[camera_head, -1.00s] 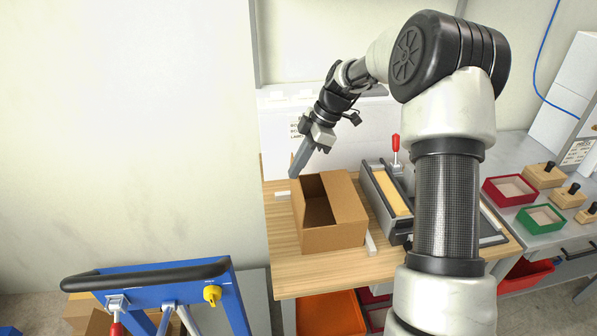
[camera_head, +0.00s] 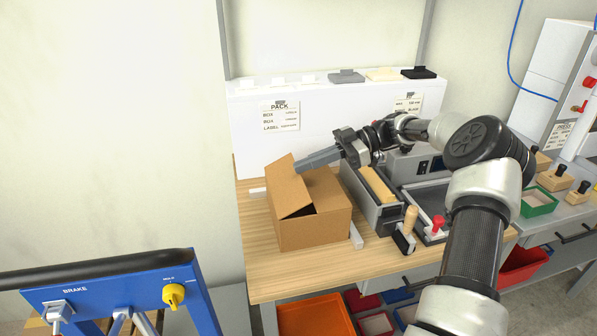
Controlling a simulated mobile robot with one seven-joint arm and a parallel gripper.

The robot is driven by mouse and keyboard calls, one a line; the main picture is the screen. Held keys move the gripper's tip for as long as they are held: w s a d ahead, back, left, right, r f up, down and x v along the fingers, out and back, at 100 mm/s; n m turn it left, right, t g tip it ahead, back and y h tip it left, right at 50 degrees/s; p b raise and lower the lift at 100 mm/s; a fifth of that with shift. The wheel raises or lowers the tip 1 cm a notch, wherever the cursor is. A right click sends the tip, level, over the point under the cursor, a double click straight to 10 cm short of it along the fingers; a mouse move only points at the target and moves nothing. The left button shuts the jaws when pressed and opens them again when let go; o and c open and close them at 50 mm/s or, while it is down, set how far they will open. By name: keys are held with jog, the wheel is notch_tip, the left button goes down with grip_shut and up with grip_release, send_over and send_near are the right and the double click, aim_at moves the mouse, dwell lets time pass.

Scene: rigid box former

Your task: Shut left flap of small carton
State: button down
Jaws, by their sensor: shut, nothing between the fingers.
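The small brown carton (camera_head: 315,230) stands on the wooden table. Its left flap (camera_head: 290,190) is raised and slants over the left part of the opening, with a dark gap under its front edge. The right part of the carton's top (camera_head: 328,190) is covered. My gripper (camera_head: 300,168) is shut and empty. It reaches in from the right above the carton, its tip at the flap's right edge near the back. I cannot tell whether the tip touches the flap.
Right of the carton are a grey holder with a tan block (camera_head: 378,185) and a wooden-handled tool (camera_head: 409,222). A white panel (camera_head: 330,125) stands behind. A blue cart with a black handle (camera_head: 100,268) is at front left. The table front (camera_head: 270,275) is clear.

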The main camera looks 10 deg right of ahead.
aim_at(312, 183)
jog(key=shift+d+f+b, duration=0.35)
jog(key=shift+f+b, duration=0.45)
jog(key=shift+d+f+b, duration=0.35)
jog(key=shift+f+b, duration=0.4)
jog(key=shift+b, duration=0.05)
